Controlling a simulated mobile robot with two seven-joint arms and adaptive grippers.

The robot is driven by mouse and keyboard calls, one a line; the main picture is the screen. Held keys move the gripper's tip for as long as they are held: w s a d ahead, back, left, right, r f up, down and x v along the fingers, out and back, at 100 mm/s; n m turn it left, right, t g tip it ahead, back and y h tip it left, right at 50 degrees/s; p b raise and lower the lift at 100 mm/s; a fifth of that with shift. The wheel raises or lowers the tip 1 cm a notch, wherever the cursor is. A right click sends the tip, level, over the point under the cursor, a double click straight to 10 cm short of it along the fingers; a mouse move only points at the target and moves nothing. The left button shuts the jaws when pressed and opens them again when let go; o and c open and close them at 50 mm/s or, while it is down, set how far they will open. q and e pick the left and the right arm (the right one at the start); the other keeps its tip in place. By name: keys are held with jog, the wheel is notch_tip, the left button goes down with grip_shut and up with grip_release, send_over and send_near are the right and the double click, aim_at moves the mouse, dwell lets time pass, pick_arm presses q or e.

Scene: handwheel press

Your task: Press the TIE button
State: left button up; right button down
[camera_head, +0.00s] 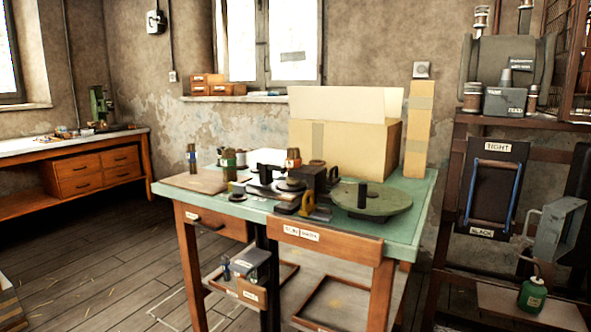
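I cannot make out a button marked TIE. A black panel (493,190) on the right-hand rack carries the labels TIGHT at its top and SLACK at its bottom, with blue bars along its sides. A dark grey machine (507,62) on top of the rack has a small dark plate with lettering too small to read. A smaller grey box (505,102) in front of it has a white label that I cannot read for sure. Neither of my grippers shows in this view.
A green-topped table (405,220) in the middle holds a round green plate (370,200), a dark press-like device, an open cardboard box (340,150) and several small cylinders. A green bottle (532,295) stands low on the rack. The wooden floor at left is mostly clear.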

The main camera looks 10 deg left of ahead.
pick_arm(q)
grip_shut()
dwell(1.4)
